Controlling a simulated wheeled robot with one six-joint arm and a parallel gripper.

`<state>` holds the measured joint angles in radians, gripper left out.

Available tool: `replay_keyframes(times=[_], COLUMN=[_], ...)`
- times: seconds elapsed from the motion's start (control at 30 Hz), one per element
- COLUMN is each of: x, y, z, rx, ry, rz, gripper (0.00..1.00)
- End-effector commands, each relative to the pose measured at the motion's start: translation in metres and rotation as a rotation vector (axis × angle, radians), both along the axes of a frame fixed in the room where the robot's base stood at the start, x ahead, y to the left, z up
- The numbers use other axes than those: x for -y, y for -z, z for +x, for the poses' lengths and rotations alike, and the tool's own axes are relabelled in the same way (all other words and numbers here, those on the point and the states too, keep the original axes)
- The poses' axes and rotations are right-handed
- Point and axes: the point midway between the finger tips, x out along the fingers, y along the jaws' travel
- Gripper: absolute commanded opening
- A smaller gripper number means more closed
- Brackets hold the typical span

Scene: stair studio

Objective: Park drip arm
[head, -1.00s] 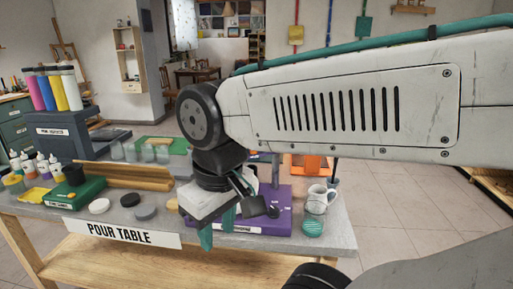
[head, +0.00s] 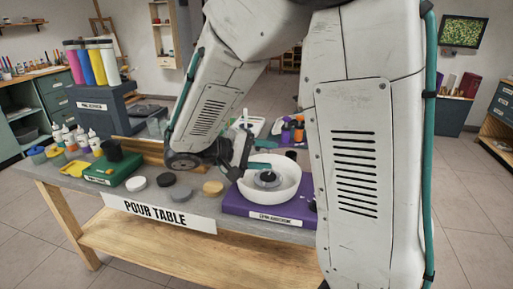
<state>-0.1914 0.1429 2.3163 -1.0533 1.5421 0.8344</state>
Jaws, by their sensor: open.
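The purple spin stand (head: 235,206) is at the right of the pour table, with a white bowl (head: 285,206) on it. A grey disc (head: 266,180) sits inside the bowl. My gripper (head: 252,167) is at the bowl's back left rim, low and pointing right. Its teal finger shows over the rim; the other finger is hard to make out. It is open, and I see nothing held. I cannot pick out the drip arm for certain. A thin pale upright piece (head: 246,118) stands behind my gripper. My own arm hides the stand's right end.
The table (head: 60,178) holds white, dark and tan round pucks (head: 175,191) in front, and a green block (head: 122,170) with a black cup at left. Paint bottles stand farther left. A wooden rail (head: 150,148) runs behind. The floor at left is clear.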

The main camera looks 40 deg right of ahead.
Motion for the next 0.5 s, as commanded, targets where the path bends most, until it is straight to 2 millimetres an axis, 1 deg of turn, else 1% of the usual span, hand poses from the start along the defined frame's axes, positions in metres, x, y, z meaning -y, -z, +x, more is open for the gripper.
replay_keyframes(times=[0.03,0.1,0.2,0.3,0.37,0.43,0.5], x=[-0.003,-0.007,-0.014,-0.021,-0.023,-0.022,-0.016], y=[0.009,0.018,0.029,0.037,0.040,0.041,0.042], z=[0.019,0.041,0.068,0.084,0.090,0.094,0.095], rx=[-0.003,0.018,0.048,0.073,0.085,0.092,0.094], ry=[-0.043,-0.100,-0.176,-0.230,-0.252,-0.263,-0.266], rz=[-0.075,-0.165,-0.259,-0.315,-0.334,-0.346,-0.351], gripper=[0.42,0.42,0.42,0.42,0.42,0.42,0.42])
